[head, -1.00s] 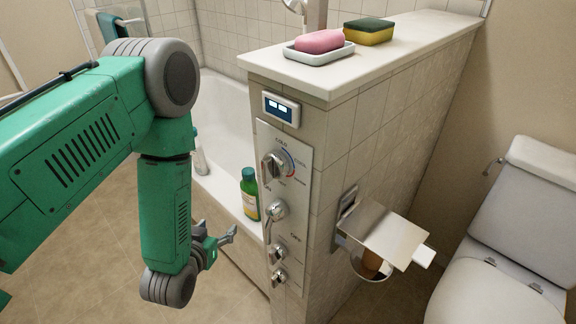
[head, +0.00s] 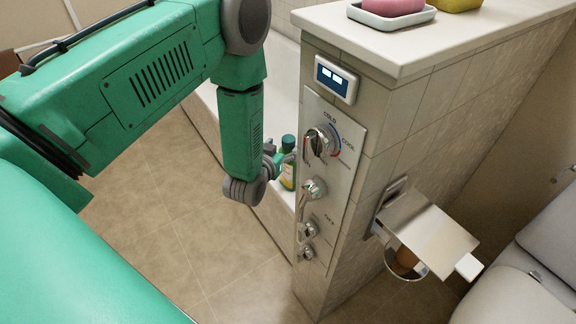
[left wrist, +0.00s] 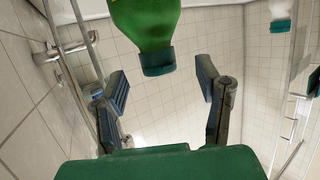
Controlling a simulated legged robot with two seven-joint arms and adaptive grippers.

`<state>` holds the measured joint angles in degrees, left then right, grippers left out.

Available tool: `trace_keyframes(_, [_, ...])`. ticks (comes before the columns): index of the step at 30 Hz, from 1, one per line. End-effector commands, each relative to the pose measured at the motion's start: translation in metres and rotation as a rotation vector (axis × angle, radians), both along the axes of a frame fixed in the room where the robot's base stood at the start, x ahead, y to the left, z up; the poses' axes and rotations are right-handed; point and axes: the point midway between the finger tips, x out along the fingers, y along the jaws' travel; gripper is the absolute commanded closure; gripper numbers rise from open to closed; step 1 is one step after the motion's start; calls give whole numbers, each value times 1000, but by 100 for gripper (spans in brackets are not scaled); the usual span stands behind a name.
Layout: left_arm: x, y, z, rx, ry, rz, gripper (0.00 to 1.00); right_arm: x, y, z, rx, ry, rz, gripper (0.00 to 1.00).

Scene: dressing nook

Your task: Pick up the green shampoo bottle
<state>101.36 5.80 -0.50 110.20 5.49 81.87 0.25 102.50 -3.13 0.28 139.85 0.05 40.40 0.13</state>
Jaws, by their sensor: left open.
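The green shampoo bottle (head: 288,172), with a dark cap and a pale yellow label, stands upright at the tub's edge, just left of the tiled half wall. My left gripper (head: 271,157) is beside it on its left and partly overlaps it in the head view. In the left wrist view the bottle (left wrist: 145,22) hangs in from the top, cap downward in the picture. The open fingers of my left gripper (left wrist: 161,84) lie either side of the cap's line, with clear gaps. My right gripper is not in view.
The tiled half wall (head: 390,110) with a control panel (head: 328,150) rises close right of the bottle. A paper holder (head: 428,228) juts from its side. Pink soap (head: 393,5) sits on top. A toilet (head: 535,265) is right. Floor (head: 165,190) at left is clear.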

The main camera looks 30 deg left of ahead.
Motion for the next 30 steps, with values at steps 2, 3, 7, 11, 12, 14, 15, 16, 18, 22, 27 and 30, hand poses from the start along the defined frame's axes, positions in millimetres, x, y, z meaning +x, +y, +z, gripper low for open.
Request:
trace_keyframes(2, [12, 4, -2, 1, -4, 0, 41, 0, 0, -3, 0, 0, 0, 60])
trace_keyframes(3, [19, 5, -4, 2, -4, 1, 41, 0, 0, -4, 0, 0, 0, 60])
trace_keyframes(7, [35, 8, -8, 3, -4, -1, 41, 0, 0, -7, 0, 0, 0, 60])
trace_keyframes(11, [42, 10, -10, 1, -2, 0, 41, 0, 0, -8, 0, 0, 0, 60])
trace_keyframes(12, [43, 10, -11, 1, -1, 0, 41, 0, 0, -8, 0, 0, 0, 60])
trace_keyframes(14, [42, 11, -11, 0, -1, 0, 41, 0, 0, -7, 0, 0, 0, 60])
trace_keyframes(15, [42, 11, -11, 0, -1, 0, 41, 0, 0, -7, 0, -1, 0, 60])
trace_keyframes(16, [42, 11, -10, 0, -1, 0, 41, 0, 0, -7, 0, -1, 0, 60])
trace_keyframes(18, [42, 11, -11, 0, -1, 0, 52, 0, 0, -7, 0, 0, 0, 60])
trace_keyframes(22, [42, 10, -11, 0, 0, 0, 98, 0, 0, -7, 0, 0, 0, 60])
trace_keyframes(27, [43, 11, -10, 0, -2, 0, 100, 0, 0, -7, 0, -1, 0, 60])
trace_keyframes(30, [43, 11, -10, 0, -2, 0, 100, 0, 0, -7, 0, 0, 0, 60])
